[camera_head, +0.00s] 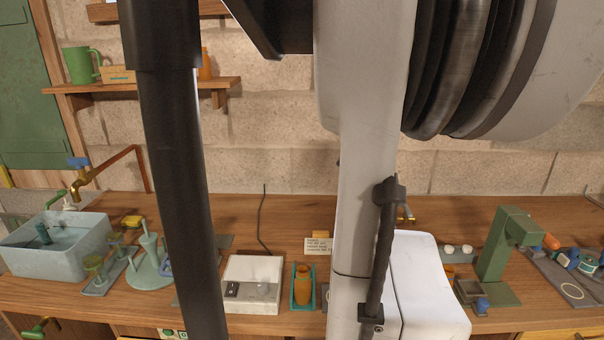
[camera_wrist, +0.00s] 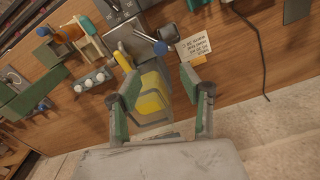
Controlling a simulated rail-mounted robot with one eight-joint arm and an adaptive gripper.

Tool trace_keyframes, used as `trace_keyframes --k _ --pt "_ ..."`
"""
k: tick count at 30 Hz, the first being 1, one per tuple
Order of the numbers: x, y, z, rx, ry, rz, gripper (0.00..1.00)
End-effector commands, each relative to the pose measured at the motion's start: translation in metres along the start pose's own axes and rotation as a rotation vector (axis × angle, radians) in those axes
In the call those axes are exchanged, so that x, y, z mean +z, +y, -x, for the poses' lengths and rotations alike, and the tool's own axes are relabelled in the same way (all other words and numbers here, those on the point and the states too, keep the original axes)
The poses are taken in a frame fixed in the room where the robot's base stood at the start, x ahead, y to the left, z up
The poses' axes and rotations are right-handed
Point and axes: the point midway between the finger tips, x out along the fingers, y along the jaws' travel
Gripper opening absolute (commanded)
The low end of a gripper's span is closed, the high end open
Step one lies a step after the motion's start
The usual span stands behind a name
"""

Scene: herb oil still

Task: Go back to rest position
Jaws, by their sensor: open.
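My gripper (camera_wrist: 160,76) shows in the wrist view with its two green-padded fingers spread apart. A yellow and grey object (camera_wrist: 152,101) shows between and beyond the fingers; I cannot tell how far it is from them, and no finger is seen closed on it. The wooden counter (camera_wrist: 240,75) lies beyond the fingers. In the head view my arm crosses the middle of the picture, and my gripper is not seen there.
On the counter stand a blue-grey sink (camera_head: 90,248), a white scale (camera_head: 253,284), an orange bottle (camera_head: 303,284) and a green stand (camera_head: 492,250). A written card (camera_wrist: 194,46) lies near the fingers. A shelf (camera_head: 150,86) with a green mug (camera_head: 80,66) hangs on the wall.

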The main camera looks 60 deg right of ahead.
Motion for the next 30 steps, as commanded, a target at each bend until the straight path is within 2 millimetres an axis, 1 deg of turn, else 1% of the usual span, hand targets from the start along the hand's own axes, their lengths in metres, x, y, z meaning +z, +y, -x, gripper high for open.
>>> trace_keyframes --k 8,10,11,14,17,18,20,21,23,24,26,27,29,30 --pt "0.000 0.000 0.000 0.000 0.000 0.000 0.41" --pt "-0.001 -0.003 0.001 -0.001 0.008 0.008 0.41" --pt "-0.002 -0.007 0.001 -0.001 0.015 0.016 0.41" --pt "-0.007 -0.030 0.006 -0.008 0.072 0.070 0.41" --pt "-0.015 -0.073 0.018 -0.023 0.175 0.167 0.41" --pt "-0.018 -0.094 0.024 -0.033 0.224 0.213 0.41" --pt "-0.021 -0.126 0.035 -0.049 0.303 0.285 0.41" --pt "-0.021 -0.148 0.043 -0.061 0.354 0.331 0.41" --pt "-0.020 -0.181 0.057 -0.082 0.432 0.401 0.41" --pt "-0.018 -0.203 0.066 -0.097 0.483 0.446 0.41" --pt "-0.011 -0.237 0.081 -0.124 0.560 0.515 0.41" --pt "-0.006 -0.259 0.092 -0.143 0.610 0.559 0.41" --pt "0.005 -0.291 0.109 -0.174 0.686 0.624 0.41" --pt "0.015 -0.312 0.120 -0.196 0.735 0.667 0.41"
